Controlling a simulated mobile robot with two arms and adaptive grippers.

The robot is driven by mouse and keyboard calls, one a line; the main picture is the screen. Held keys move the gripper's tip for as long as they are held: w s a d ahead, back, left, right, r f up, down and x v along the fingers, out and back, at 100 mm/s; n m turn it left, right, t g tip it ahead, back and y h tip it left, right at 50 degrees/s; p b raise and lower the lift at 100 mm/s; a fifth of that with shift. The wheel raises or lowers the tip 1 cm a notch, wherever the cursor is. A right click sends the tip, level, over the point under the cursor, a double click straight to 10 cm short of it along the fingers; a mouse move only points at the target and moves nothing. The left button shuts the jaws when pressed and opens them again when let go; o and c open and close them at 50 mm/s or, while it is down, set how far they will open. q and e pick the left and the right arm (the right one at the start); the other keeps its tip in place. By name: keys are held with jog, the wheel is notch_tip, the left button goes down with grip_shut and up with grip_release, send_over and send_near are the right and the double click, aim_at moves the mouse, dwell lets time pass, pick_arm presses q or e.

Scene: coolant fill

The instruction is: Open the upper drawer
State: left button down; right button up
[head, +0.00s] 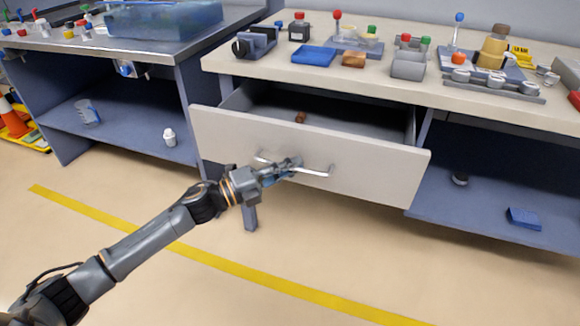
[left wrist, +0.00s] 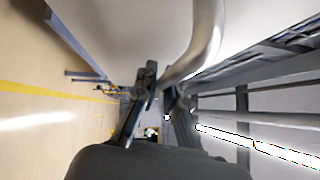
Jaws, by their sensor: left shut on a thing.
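The upper drawer (head: 345,161) under the workbench is pulled out, and its inside shows from above. A small brown item (head: 300,117) lies inside it. A silver bar handle (head: 318,172) runs across the drawer's front. In the left wrist view the handle (left wrist: 205,40) is a curved metal bar that passes between the fingers of my left gripper (left wrist: 162,95). The drawer front partly hides the drawer's floor. My right gripper is in neither view.
Open shelves (head: 120,130) flank the drawer. The floor (head: 250,295) in front is clear, with a yellow line (head: 230,266).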

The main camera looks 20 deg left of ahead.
pick_arm(q)
jog(key=c, duration=1.4)
grip_release()
jog(key=shift+f, duration=0.1)
jog(key=v, duration=1.2)
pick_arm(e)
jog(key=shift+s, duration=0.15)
